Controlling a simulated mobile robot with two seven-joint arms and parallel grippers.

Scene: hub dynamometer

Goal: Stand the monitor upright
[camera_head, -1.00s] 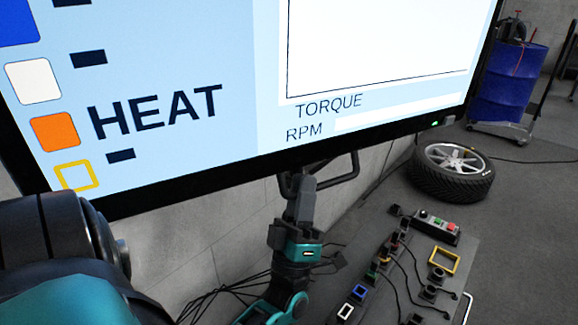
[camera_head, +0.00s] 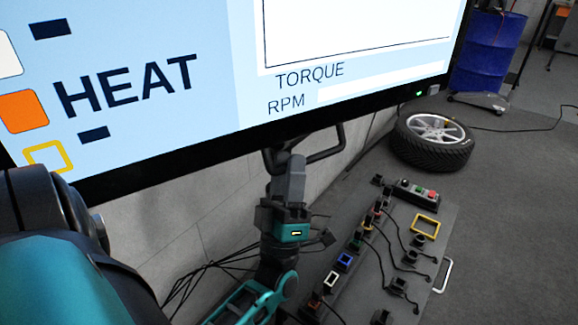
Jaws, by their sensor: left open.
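The monitor (camera_head: 215,115) fills the top of the view. Its light blue screen shows HEAT, TORQUE and RPM, and its lower edge slants up to the right; its top is out of view. A black bar handle (camera_head: 326,152) hangs under its lower edge. My left gripper (camera_head: 288,165) points up from below, its grey fingers at the left end of the handle. It is open; whether the fingers are around the bar or just beside it I cannot tell. My right gripper is not in view.
A grey board (camera_head: 440,225) with several connectors, cables and a button box (camera_head: 415,190) lies at the lower right. A tyre (camera_head: 433,142) lies behind it, and a blue drum (camera_head: 485,55) stands farther back. A grey wall (camera_head: 215,210) runs behind the monitor. Floor at right is clear.

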